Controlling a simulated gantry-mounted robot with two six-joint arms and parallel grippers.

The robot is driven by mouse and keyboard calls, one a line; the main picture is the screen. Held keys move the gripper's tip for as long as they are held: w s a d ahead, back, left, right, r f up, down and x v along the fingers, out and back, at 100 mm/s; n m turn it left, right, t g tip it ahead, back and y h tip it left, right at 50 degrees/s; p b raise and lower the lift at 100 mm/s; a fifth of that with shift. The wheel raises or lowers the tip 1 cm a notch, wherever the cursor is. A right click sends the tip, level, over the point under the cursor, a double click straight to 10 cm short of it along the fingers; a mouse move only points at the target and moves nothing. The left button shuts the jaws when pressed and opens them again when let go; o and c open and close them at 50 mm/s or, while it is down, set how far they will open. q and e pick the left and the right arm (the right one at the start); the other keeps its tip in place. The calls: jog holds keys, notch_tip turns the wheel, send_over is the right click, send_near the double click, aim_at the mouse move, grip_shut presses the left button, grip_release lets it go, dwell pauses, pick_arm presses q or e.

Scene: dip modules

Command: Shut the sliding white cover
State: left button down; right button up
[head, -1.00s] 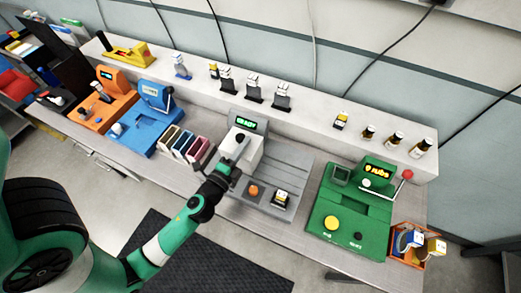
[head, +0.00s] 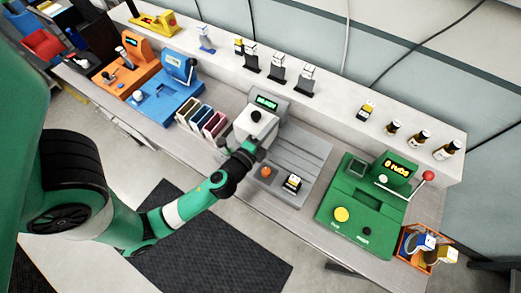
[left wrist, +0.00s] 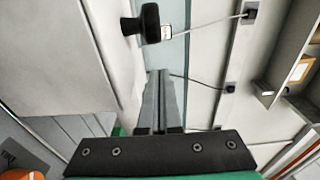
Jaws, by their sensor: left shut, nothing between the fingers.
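The white cover (head: 250,128) with a black knob (head: 256,115) sits at the back of the grey machine (head: 306,150), below its green-lit display. My left gripper (head: 258,151) is shut and empty, low by the front side of the cover. Whether it touches the cover cannot be told. In the left wrist view the closed fingers (left wrist: 162,105) point forward beside a large white surface (left wrist: 65,50) on the left, which looks like the cover. The black knob (left wrist: 148,20) stands out ahead of them. My right gripper is not in view.
An orange button (head: 266,171) and a small yellow-and-white module (head: 292,183) are on the machine's grey bed. Coloured cases (head: 202,119) stand to the left. A green machine (head: 365,205) stands to the right. Bottles and modules line the back shelf (head: 340,112).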

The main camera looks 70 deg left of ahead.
pick_arm(q)
jog(key=b+v, duration=0.2)
jog(key=v, duration=0.8)
jog(key=shift+w+r, duration=0.1)
